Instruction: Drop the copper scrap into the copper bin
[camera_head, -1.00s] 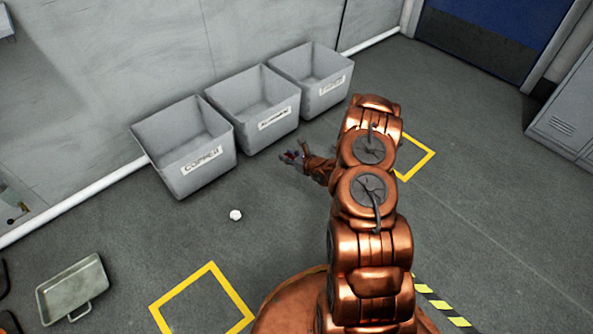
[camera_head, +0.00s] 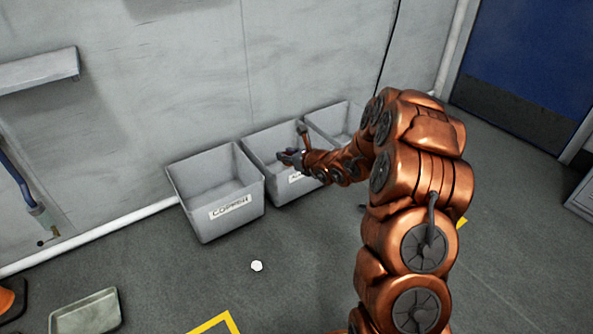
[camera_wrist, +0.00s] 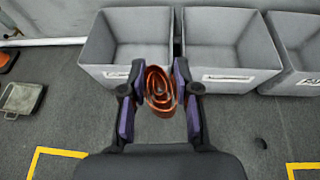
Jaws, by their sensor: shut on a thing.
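The copper scrap, a coil of copper strip (camera_wrist: 160,92), is held between the two fingers of my gripper (camera_wrist: 160,105) in the wrist view. In the head view my gripper (camera_head: 290,158) is in front of the middle bin, to the right of the copper bin; the scrap is too small to make out there. The copper bin (camera_head: 215,190) is a grey open bin labelled COPPER, the leftmost of three along the wall. It also shows in the wrist view (camera_wrist: 103,50), up and left of the scrap. Its inside looks empty.
The middle bin (camera_head: 262,150) stands right beside the copper bin, with a third bin (camera_head: 335,122) further right, partly behind my arm. A wall shelf (camera_head: 40,70) is at upper left.

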